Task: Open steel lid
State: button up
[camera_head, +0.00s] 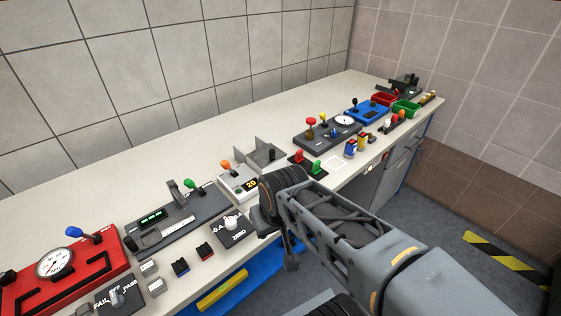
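A small grey metal box-like piece (264,156) with upright thin plates stands on the bench at the wall side, beyond the end of my arm. It is the most steel-like part in view, but I cannot tell for sure which part is the steel lid or how it stands. My arm reaches in from the lower right over the bench's front edge. A dark end part of it, seemingly my gripper (291,262), hangs down in front of the bench, apart from the grey piece. Its fingers are not clear, and nothing held shows.
The long white bench (75,185) carries a red gauge panel (65,268), a grey slide device (175,220), an orange-knob unit (237,180), red and green clamps (308,161) and a dark lever panel (328,134). A tiled wall backs it. Floor shows at right.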

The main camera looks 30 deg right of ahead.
aim_at(265, 155)
jog(key=u, duration=0.9)
jog(key=k, duration=0.1)
jog(key=z, duration=1.95)
jog(key=i, duration=0.6)
jog(key=u, duration=0.6)
